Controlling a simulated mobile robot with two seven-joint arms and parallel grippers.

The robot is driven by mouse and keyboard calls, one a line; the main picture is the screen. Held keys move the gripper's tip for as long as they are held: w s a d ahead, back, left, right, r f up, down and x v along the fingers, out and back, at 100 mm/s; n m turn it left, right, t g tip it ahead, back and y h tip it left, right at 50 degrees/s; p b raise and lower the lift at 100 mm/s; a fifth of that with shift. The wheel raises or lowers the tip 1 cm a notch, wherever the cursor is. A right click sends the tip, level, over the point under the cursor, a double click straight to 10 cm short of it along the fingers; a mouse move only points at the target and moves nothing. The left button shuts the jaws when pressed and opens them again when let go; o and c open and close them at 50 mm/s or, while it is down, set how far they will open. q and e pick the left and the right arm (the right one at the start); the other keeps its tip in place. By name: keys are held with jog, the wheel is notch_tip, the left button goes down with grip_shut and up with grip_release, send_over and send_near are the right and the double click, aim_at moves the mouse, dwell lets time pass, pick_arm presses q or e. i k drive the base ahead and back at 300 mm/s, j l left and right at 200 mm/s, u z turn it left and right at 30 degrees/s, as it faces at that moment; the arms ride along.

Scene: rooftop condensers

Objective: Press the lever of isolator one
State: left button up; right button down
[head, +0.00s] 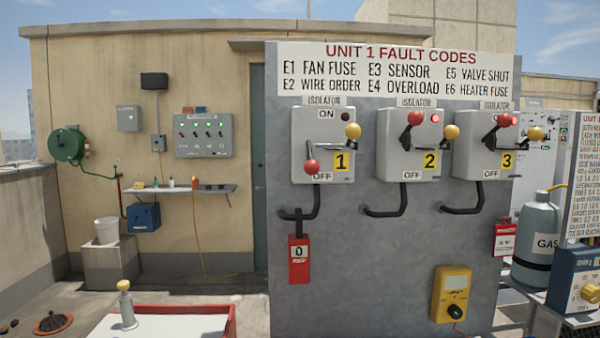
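Isolator one (324,145) is a grey box with a yellow "1" label on the left of the grey panel. Its lever (309,156) points down, with its red knob (311,167) close to the "OFF" mark; "ON" stands clear at the top. A yellow knob (353,131) sticks out at its right side. The small lamp (346,116) above that knob looks dark. Neither of my grippers shows in the head view.
Isolators two (396,160) and three (465,160) have levers up and red lamps lit. A red tag (299,265) hangs below isolator one. A yellow meter (450,294) sits low on the panel. A gas cylinder (536,232) stands right; a red-rimmed tray (232,322) lies front left.

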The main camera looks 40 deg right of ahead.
aim_at(311, 167)
jog(key=k+j, duration=0.35)
jog(key=z, duration=2.1)
jog(key=l, duration=0.05)
